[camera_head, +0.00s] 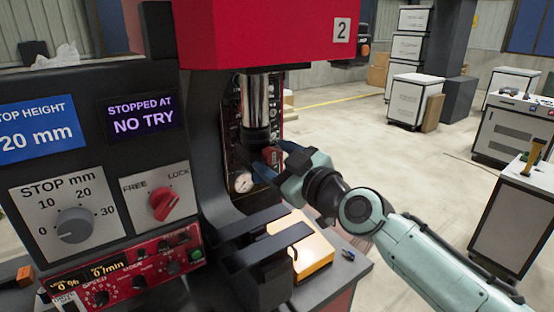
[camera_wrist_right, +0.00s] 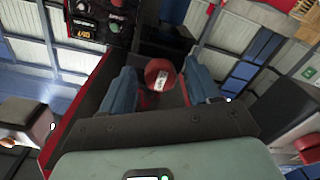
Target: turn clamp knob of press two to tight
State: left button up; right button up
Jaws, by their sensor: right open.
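Press two (camera_head: 250,35) has a red head marked 2 and a shiny ram above a dark base. A small red knob (camera_head: 272,155), likely the clamp knob, sits beside the ram. In the right wrist view the red knob (camera_wrist_right: 158,70) has a pale mark on its face. My right gripper (camera_head: 277,161) reaches in from the right, at the knob. Its blue fingers (camera_wrist_right: 160,82) are open, one on each side of the knob, with gaps visible. The knob's setting is unreadable. My left gripper is not in view.
A black panel (camera_head: 90,190) at left carries a stop dial (camera_head: 74,225), a red FREE/LOCK knob (camera_head: 164,204) and a display reading "STOPPED AT NO TRY". A round gauge (camera_head: 242,182) sits near the ram. A yellow block (camera_head: 314,256) lies below.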

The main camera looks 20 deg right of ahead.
jog(key=c, duration=1)
jog(key=shift+c, duration=0.2)
jog(key=shift+m, duration=0.3)
jog(key=m, duration=0.2)
jog(key=shift+m+b, duration=0.4)
jog(key=m, duration=0.4)
jog(key=shift+m, duration=0.3)
jog(key=m, duration=0.4)
jog(key=shift+s+m+t, duration=0.1)
jog(key=shift+m+t, duration=0.2)
jog(key=m+p, duration=0.1)
jog(key=m, duration=0.4)
jog(key=shift+a+m+h, duration=0.1)
jog(key=shift+m+h, duration=0.2)
